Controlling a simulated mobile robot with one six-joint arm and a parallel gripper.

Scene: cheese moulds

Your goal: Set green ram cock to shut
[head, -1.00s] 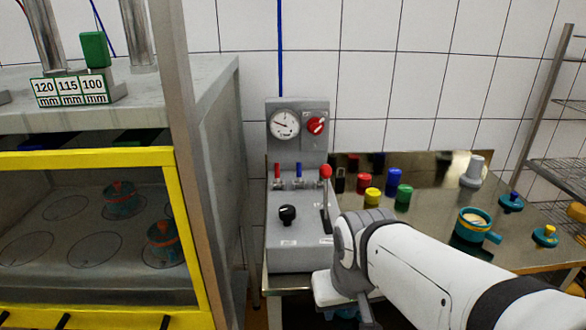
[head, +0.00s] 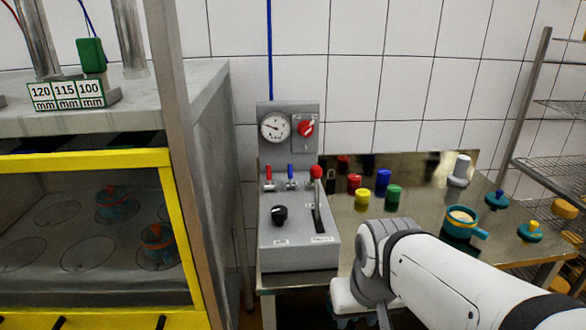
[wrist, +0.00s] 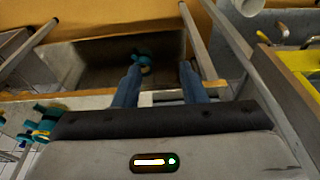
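The grey control box (head: 298,255) stands at the left end of the steel table. On its step are small cocks, one with a red handle (head: 268,171) and one with a blue handle (head: 291,171). A third cock seems to sit at the right behind the red-knobbed lever (head: 317,173); I cannot make out a green handle. My gripper is below and right of the box in the head view, its fingers mostly hidden by my wrist. In the wrist view my gripper (wrist: 160,88) is open, its blue fingers wide apart with nothing gripped.
A pressure gauge (head: 274,127), a red rotary switch (head: 305,128) and a black knob (head: 280,215) are on the box. Coloured cylinders and a teal mould (head: 459,223) stand on the table at right. A yellow-framed press (head: 178,225) is at left. A wire rack (head: 555,140) is far right.

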